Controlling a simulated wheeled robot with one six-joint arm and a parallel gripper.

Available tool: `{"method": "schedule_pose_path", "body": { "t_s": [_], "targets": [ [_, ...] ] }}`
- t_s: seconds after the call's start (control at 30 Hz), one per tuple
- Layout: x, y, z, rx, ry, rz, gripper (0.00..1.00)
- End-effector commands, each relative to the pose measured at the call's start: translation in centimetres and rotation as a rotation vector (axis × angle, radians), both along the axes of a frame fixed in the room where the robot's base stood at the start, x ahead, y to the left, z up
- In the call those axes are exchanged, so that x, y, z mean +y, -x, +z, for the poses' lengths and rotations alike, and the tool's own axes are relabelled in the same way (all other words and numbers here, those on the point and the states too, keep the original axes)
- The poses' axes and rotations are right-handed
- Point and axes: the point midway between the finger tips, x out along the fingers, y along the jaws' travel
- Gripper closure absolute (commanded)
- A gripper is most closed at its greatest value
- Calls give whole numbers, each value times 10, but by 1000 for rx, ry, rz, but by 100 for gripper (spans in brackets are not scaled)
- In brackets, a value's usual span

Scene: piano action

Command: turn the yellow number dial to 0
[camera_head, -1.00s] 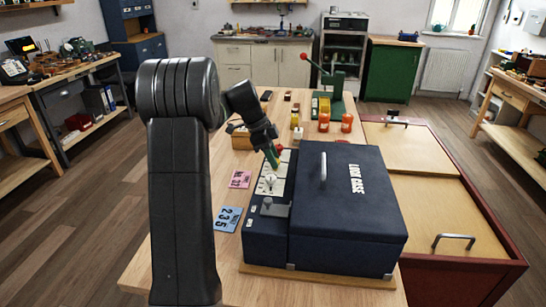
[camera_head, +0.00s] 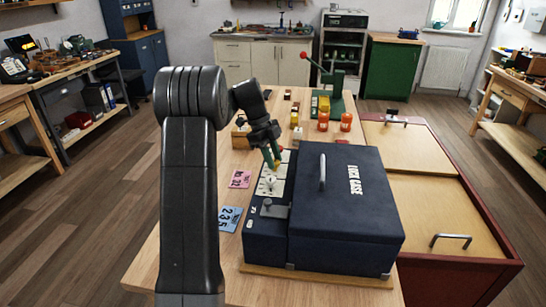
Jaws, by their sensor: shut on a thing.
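The dark blue lock case (camera_head: 345,205) stands on the wooden table, with a pale dial panel (camera_head: 268,185) along its left side. My gripper (camera_head: 273,163) points down at the far part of this panel, its green fingers shut on the yellow number dial (camera_head: 278,164). Only a small bit of yellow shows beside the fingers. The dial's number is too small and too covered to read.
A pink card (camera_head: 240,179) and a blue card (camera_head: 229,218) with digits lie left of the case. Orange jars (camera_head: 323,121) and a green press with a red-knobbed lever (camera_head: 337,105) stand behind. A red-sided cabinet (camera_head: 440,215) is at the right.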

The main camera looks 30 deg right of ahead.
Motion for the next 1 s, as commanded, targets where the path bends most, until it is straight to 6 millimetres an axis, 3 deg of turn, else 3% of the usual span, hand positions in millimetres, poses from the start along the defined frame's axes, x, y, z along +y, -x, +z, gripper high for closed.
{"method": "schedule_pose_path", "body": {
  "t_s": [0.27, 0.3, 0.37, 0.73, 0.87, 1.0],
  "targets": [
    [0, -1, 1, -2, 2, 0, 93],
    [0, -1, 1, -2, 2, 0, 63],
    [0, -1, 1, -2, 1, 1, 51],
    [1, -2, 5, -2, 1, 1, 50],
    [4, -9, 21, -3, 2, 2, 50],
    [9, -20, 50, -5, 4, 1, 50]
  ]
}}
